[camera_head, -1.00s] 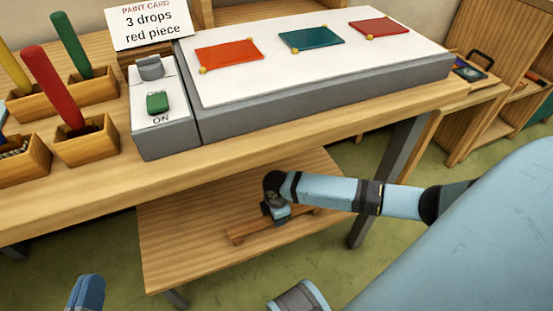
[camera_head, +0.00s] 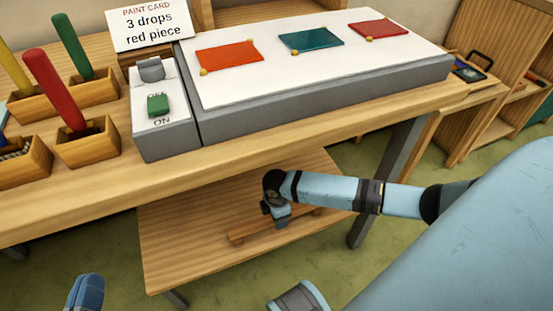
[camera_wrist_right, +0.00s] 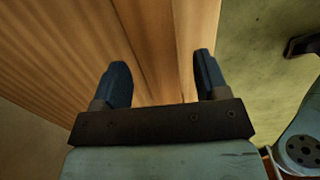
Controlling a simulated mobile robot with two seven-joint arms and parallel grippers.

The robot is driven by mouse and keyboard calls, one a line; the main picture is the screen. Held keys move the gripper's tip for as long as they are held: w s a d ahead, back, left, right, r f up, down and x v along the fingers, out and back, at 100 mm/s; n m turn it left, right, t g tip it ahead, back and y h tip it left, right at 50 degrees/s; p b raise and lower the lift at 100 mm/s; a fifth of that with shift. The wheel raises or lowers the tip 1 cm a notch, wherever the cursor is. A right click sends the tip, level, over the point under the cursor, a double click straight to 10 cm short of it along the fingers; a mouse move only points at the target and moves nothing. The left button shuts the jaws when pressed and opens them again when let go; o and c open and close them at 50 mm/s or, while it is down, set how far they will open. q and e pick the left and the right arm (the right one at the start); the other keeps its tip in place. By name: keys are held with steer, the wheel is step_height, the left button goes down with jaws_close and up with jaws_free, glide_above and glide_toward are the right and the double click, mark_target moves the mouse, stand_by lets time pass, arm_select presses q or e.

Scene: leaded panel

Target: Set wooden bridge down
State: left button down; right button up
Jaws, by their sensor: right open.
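The wooden bridge (camera_head: 248,234), a long narrow wooden piece with small feet, rests on the low shelf (camera_head: 175,250) under the bench. My right gripper (camera_head: 279,219) is over the bridge and hides its middle. In the right wrist view, my right gripper (camera_wrist_right: 161,60) is open, with its two dark blue fingers apart on either side of the bridge (camera_wrist_right: 157,65). Whether a finger touches the wood cannot be told. My left gripper (camera_head: 86,290) shows only in part at the bottom left, away from the bridge; its jaw opening is unclear.
The bench (camera_head: 100,190) above the shelf carries a light box (camera_head: 300,110) with orange, teal and red pieces, a switch box (camera_head: 163,130), and handled tools in wooden holders (camera_head: 95,150). A grey bench leg (camera_head: 385,180) stands right of the shelf. The shelf's left part is clear.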

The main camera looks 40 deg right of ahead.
arm_select(q)
step_height(320, 180, up, 7)
steer(key=t+p, duration=0.2)
steer(key=p, duration=0.2)
steer(key=shift+s+a+f+n+t, duration=0.2)
steer(key=shift+s+a+n+t, duration=0.1)
steer(key=shift+t, duration=0.1)
arm_select(e)
step_height(320, 180, up, 11)
steer(key=shift+f, duration=0.1)
